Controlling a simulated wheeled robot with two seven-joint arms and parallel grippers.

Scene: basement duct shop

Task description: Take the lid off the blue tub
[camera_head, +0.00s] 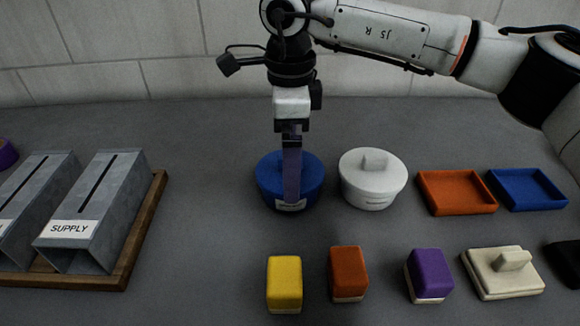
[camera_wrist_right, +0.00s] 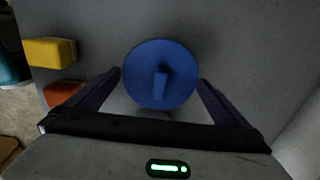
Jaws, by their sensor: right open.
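The blue tub (camera_head: 267,190) stands on the grey worktop with its round blue lid (camera_head: 268,168) on it. A small label is on its front. In the right wrist view the lid (camera_wrist_right: 145,62) shows from above, with a raised bar handle (camera_wrist_right: 160,84) across its middle. My right gripper (camera_head: 291,190) points down over the tub and hides part of the lid in the head view. Its fingers are open, one on each side of the lid in the wrist view, with nothing held. The exact height above the lid is hard to tell. My left gripper is not in view.
A white lidded tub (camera_head: 372,192) stands close on the right. Orange (camera_head: 457,192) and blue (camera_head: 528,190) trays lie farther right. Yellow (camera_head: 284,284), orange (camera_head: 348,272) and purple (camera_head: 429,274) blocks and a cream lidded box (camera_head: 503,277) line the front. Grey supply holders (camera_head: 95,215) stand left.

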